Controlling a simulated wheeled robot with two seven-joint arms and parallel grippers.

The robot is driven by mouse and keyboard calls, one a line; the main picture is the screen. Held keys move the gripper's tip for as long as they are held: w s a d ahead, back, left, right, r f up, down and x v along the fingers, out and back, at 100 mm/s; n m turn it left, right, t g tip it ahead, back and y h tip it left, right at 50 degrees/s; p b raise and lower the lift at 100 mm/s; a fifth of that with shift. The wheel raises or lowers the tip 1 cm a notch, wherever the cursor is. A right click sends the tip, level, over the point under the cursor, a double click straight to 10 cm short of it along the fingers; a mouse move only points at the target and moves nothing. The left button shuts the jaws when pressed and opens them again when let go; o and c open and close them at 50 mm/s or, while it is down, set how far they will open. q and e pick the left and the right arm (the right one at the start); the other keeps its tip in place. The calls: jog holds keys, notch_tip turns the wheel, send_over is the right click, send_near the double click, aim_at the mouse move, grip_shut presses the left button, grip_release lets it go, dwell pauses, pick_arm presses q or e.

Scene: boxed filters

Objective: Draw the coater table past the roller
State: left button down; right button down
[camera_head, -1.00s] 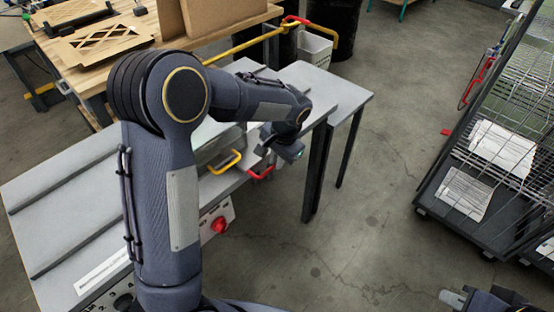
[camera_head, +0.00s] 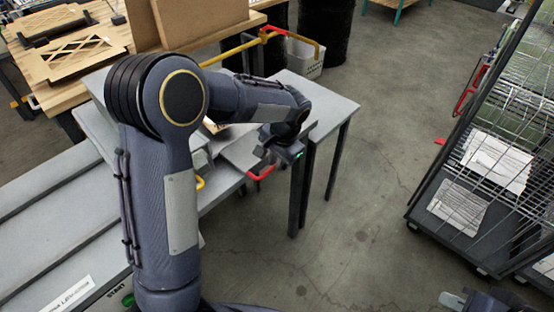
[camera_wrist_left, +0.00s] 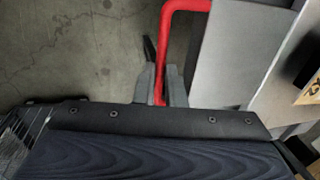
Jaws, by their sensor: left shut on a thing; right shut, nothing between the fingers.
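The coater table shows as a grey plate (camera_head: 243,148) beyond my left forearm, and in the left wrist view (camera_wrist_left: 232,50). A red handle (camera_head: 262,175) is fixed to its near edge. My left gripper (camera_head: 272,160) is shut on this red handle, which runs between the fingers in the left wrist view (camera_wrist_left: 163,84). A yellow handle (camera_head: 200,183) shows left of the red one, partly behind my arm. My left arm hides the roller. My right gripper (camera_head: 455,300) is shut and empty at the bottom right edge, partly cut off.
A grey side table (camera_head: 325,108) stands just beyond. A wooden bench (camera_head: 72,68) with cut boards is at the upper left. A wire rack cart (camera_head: 470,185) stands at the right. The floor between table and cart is clear. A brown printed box (camera_wrist_left: 312,90) shows in the wrist view.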

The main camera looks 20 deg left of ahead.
pick_arm(q)
jog(key=shift+r, duration=0.1)
jog(key=c, duration=1.5)
grip_release()
notch_tip(320, 180, up, 8)
jog(key=d, duration=0.1)
jog(key=shift+s+d+f, duration=0.2)
jog(key=shift+s+d, duration=0.05)
jog(key=shift+s, duration=0.1)
